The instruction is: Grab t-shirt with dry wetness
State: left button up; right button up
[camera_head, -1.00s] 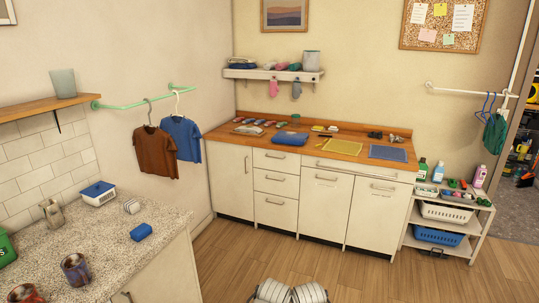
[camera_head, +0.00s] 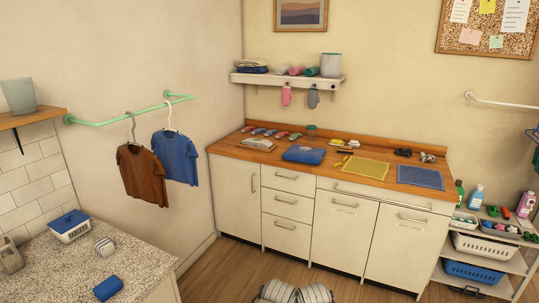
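A brown t-shirt (camera_head: 143,174) and a blue t-shirt (camera_head: 176,157) hang side by side on hangers from a green wall rail (camera_head: 120,117) at the left. A folded blue cloth (camera_head: 304,154), perhaps a garment, lies on the wooden counter. A light folded cloth (camera_head: 257,144) lies to its left. A dark green piece of clothing (camera_head: 536,155) is cut off at the right edge. I cannot tell from the picture which clothing is dry or wet.
A speckled worktop (camera_head: 75,262) with a blue-lidded box (camera_head: 69,226) is at lower left. White cabinets (camera_head: 345,232) stand under the wooden counter (camera_head: 348,181). A shelf cart (camera_head: 482,262) with baskets stands at right. Some wooden floor shows clear between the worktop and cabinets.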

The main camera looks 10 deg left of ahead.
aim_at(177, 154)
jog(key=i+l+u, duration=0.1)
jog(key=i+u, duration=0.3)
jog(key=i+l+u, duration=0.5)
jog(key=u, duration=0.3)
jog(key=i+l+u, duration=0.3)
jog(key=u, duration=0.15)
jog(key=i+l+u, duration=0.2)
jog(key=l+u, duration=0.2)
jog(key=i+l+u, duration=0.1)
jog(key=l+u, duration=0.35)
jog(key=i+l+u, duration=0.1)
jog(key=l+u, duration=0.2)
jog(key=u, duration=0.15)
jog(key=l+u, duration=0.25)
jog(key=l, duration=0.25)
jog(key=k+l+u, duration=0.2)
jog(key=l, duration=0.3)
jog(key=i+l, duration=0.05)
jog(key=i, duration=0.05)
